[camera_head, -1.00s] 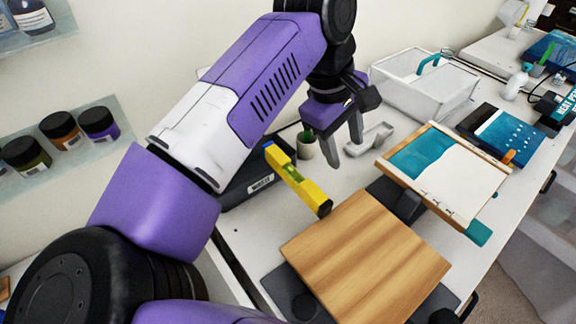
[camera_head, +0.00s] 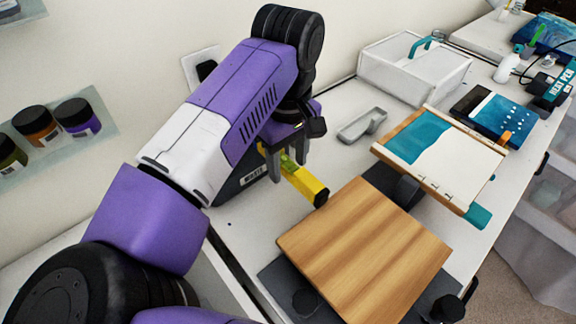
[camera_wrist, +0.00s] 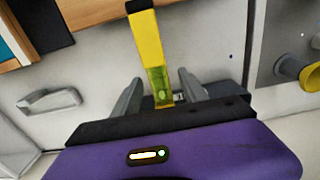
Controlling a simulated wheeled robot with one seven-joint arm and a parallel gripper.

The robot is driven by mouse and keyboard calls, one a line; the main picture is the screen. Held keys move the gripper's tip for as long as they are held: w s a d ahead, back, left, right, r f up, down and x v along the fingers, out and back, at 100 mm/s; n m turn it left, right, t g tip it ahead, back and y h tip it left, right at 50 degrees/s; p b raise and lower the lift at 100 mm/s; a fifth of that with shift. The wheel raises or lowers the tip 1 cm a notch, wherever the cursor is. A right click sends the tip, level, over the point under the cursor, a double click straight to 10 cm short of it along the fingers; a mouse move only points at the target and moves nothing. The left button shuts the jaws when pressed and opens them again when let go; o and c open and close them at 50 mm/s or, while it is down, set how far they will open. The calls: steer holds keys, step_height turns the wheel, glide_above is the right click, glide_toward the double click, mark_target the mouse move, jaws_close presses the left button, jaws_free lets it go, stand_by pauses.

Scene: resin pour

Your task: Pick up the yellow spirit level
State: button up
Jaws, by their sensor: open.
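The yellow spirit level (camera_head: 308,186) with a green vial lies in front of the dark bin labelled "WASTE", partly hidden by my gripper in the head view. In the wrist view the level (camera_wrist: 149,45) runs from the top edge down between my two fingers, its black end cap at the top and its green vial near the fingertips. My gripper (camera_head: 288,170) is open, with one finger on each side of the level. In the wrist view my gripper (camera_wrist: 165,95) shows gaps between the fingers and the level.
A wooden board (camera_head: 365,255) lies close to the level's near end. A tilted framed panel (camera_head: 440,160) with teal paint stands to the right. A grey tray (camera_head: 362,124) and a clear box with a teal handle (camera_head: 415,70) are behind. A strip of white table is free between.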

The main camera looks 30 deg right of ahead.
jaws_close()
stand_by(0.4)
